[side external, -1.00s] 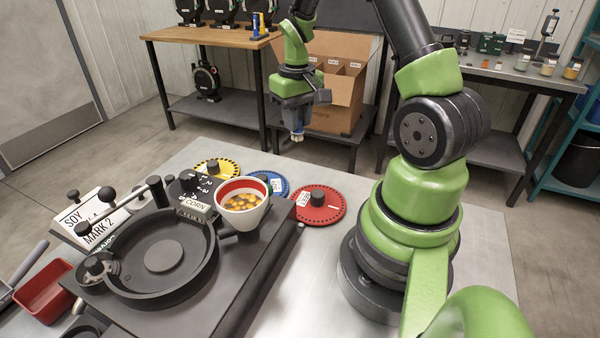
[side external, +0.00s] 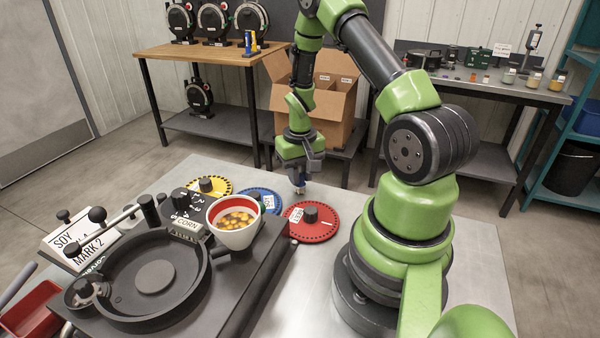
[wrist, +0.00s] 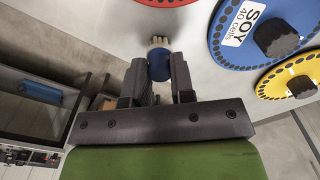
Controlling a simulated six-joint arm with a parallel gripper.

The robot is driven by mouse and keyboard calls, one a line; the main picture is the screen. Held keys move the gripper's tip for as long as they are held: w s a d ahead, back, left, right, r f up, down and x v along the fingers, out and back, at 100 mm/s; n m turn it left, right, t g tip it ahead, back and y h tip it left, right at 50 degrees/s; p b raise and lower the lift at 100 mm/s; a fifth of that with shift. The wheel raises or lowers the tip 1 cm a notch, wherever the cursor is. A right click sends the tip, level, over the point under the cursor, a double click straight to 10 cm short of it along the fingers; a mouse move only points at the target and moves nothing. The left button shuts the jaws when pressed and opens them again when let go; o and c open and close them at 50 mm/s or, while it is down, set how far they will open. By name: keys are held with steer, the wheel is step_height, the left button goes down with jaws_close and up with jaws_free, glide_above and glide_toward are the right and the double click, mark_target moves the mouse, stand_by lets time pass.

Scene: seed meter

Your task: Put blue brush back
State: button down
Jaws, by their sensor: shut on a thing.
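My gripper (side external: 299,180) points down near the far edge of the metal table, behind the red disc. In the wrist view my gripper (wrist: 159,85) is shut on the blue brush (wrist: 160,66). The brush's round blue body sits between the fingers, and its pale bristles (wrist: 158,42) stick out past the fingertips. In the side view only a small pale and blue tip (side external: 300,188) shows below the fingers. The rest of the brush is hidden by the gripper.
The red disc (side external: 324,230), blue disc (side external: 273,209) and yellow disc (side external: 222,184) lie beside the black seed meter (side external: 108,258). A cup of yellow seeds (side external: 220,238) stands on the meter. An open cardboard box (side external: 337,103) is behind.

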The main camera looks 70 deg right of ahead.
steer(key=c, duration=1)
jaws_free()
steer(key=shift+f, duration=0.1)
steer(key=w+a+r+n+t, duration=0.1)
steer(key=a+r, duration=0.2)
steer(key=r, duration=0.6)
steer(key=a+r+t, duration=0.1)
steer(key=a+r, duration=0.1)
steer(key=r, duration=0.8)
steer(key=s+a+r+n+t, duration=0.1)
steer(key=s+a+r, duration=0.2)
steer(key=a, duration=0.2)
steer(key=s+a+r+n+t+y, duration=0.1)
steer(key=s+a+r+t, duration=0.1)
steer(key=a, duration=0.4)
steer(key=s+a+r+n+t+y, duration=0.1)
steer(key=s+a+r+t, duration=0.1)
steer(key=s+a+r, duration=0.2)
steer(key=shift+s+a+r+n, duration=0.1)
steer(key=shift+a+r+n, duration=0.05)
steer(key=shift+a, duration=0.3)
steer(key=shift+s+a+r+n, duration=0.1)
steer(key=shift+a+n, duration=0.05)
steer(key=shift+a, duration=0.3)
